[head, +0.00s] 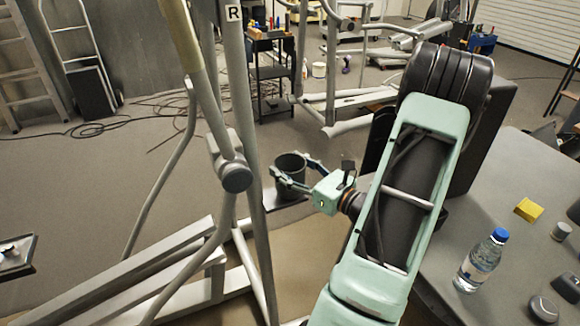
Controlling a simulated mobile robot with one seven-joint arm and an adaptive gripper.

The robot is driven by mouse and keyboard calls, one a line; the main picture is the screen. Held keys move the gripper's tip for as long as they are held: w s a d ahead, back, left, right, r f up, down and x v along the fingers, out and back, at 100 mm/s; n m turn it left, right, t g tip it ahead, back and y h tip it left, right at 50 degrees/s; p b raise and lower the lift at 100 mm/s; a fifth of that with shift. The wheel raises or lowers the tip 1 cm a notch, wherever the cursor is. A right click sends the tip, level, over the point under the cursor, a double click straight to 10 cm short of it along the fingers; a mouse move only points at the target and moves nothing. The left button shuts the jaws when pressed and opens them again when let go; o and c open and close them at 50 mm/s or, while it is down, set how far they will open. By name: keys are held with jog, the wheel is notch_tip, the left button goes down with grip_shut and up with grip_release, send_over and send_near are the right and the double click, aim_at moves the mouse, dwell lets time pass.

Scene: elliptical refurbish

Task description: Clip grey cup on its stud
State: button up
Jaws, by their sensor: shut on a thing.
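The dark grey cup (291,178) is upright in the middle of the head view, with its open top facing up. My gripper (289,169) is shut on the cup, with one finger along each side of it. The cup is held in the air just right of the elliptical's upright post (257,190), which carries an "R" label. A gap shows between cup and post in the picture; their true distance is hard to tell. A round grey joint cap (237,177) sits on the elliptical's arm, left of the cup. I cannot make out the stud.
A table (505,180) at the right holds a water bottle (481,261), a yellow block (528,210) and small dark items. A tool cart (271,75), another machine and floor cables (95,128) are behind. The elliptical's rails fill the lower left.

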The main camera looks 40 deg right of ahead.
jog(key=shift+f, duration=0.1)
jog(key=o, duration=1.5)
jog(key=s, duration=0.4)
jog(key=s+d, duration=0.1)
jog(key=s, duration=0.7)
jog(key=shift+d, duration=0.4)
jog(key=shift+w, duration=0.1)
